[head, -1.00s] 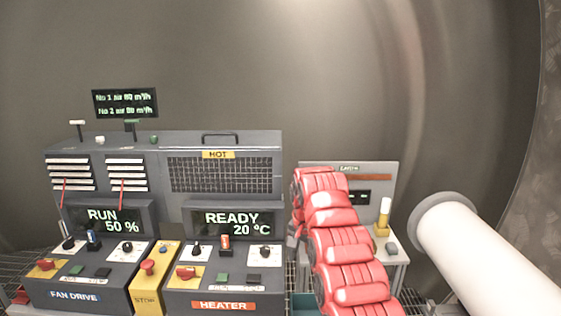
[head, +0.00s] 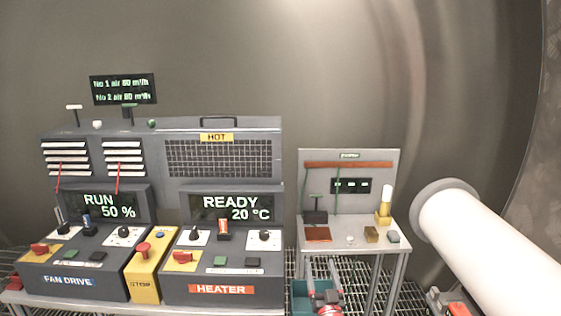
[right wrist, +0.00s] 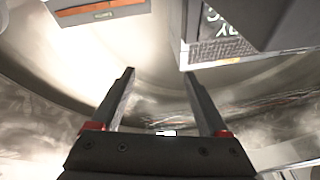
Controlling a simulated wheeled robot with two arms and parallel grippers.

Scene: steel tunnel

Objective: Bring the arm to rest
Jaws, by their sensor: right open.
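The rest of the right arm is mostly below the head view. My left gripper is not in view.
The fan drive console (head: 75,265) and heater console (head: 220,270) stand left, with the yellow stop box (head: 147,280) between them. The side table (head: 390,245) carries small items. A teal bin (head: 300,298) is below it. A white pipe (head: 490,245) juts in at right.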

